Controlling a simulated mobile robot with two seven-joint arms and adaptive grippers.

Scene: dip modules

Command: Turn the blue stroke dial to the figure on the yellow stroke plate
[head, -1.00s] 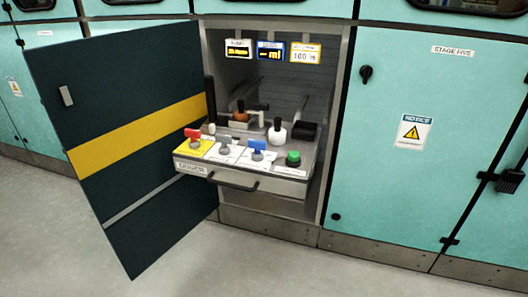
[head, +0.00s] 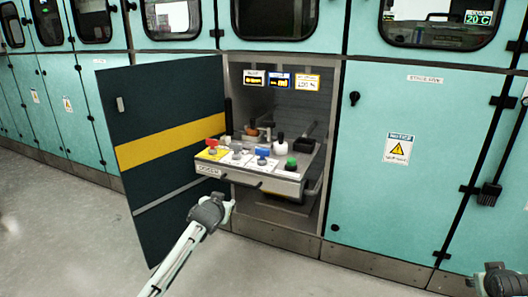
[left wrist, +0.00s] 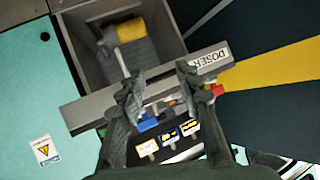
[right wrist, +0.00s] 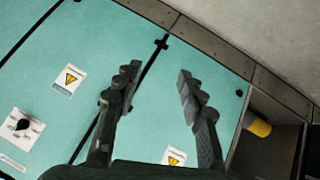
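The blue dial (head: 263,153) stands on the pulled-out drawer panel (head: 262,175) marked DOSER. It shows partly in the left wrist view (left wrist: 148,123), behind my fingers. A yellow-framed plate (head: 307,82) hangs at the right of three plates above the drawer; its figure looks like 100 but is blurred. My left gripper (left wrist: 160,88) is open and empty; in the head view it (head: 220,204) is in front of and below the drawer, apart from the dial. My right gripper (right wrist: 157,78) is open and empty, at the lower right of the head view (head: 497,280).
A red-handled dial (head: 215,144), a grey dial (head: 238,150) and a green button (head: 291,163) share the panel. The dark cabinet door (head: 150,185) stands open at left. Floor in front is clear.

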